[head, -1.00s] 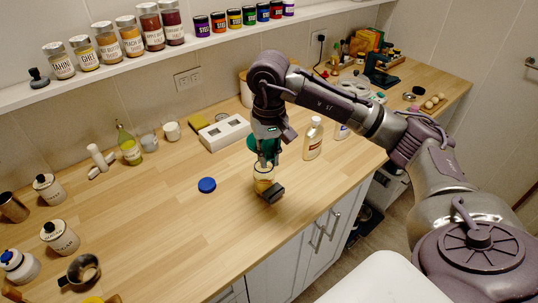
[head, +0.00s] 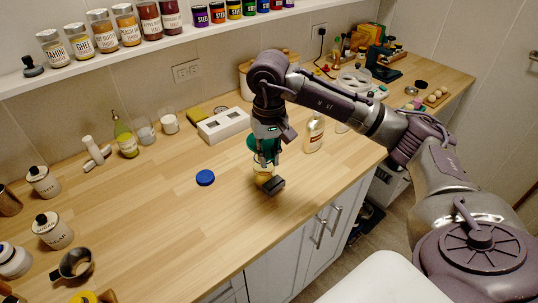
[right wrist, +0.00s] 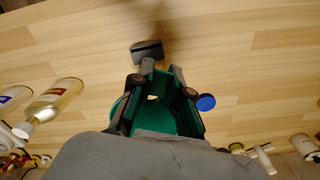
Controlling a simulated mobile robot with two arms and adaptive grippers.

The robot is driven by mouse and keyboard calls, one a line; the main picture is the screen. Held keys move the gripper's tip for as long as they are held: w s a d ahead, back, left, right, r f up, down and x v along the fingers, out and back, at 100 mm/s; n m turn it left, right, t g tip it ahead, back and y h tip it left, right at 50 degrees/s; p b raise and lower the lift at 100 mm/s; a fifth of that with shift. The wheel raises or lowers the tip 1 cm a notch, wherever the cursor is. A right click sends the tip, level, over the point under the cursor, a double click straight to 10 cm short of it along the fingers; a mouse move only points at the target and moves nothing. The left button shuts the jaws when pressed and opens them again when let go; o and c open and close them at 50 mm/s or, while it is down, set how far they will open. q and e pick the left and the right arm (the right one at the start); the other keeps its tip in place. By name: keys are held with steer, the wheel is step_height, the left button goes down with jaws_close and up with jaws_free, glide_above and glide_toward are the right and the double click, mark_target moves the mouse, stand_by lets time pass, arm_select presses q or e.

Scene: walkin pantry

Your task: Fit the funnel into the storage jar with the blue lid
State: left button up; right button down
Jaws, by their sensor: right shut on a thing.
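My right gripper (head: 266,162) is shut on the green funnel (head: 262,144) and points down over the counter. In the right wrist view the funnel's green bowl (right wrist: 166,117) lies between the fingers, with a small light opening in it. The storage jar (head: 263,176), with yellowish contents, stands directly below the gripper. Its rim is mostly hidden, so I cannot tell how far the funnel's spout is inside. The blue lid (head: 205,178) lies flat on the counter to the left; it also shows in the right wrist view (right wrist: 205,102). My left gripper is not in view.
A dark block (head: 273,186) sits close in front of the jar. A labelled bottle (head: 314,133) stands to the right, and a white box (head: 223,125) behind. The middle left counter is clear.

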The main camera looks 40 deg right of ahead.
steer(key=c, duration=1)
jaws_free()
steer(key=shift+c, duration=0.2)
steer(key=shift+r, duration=0.1)
step_height(320, 180, up, 12)
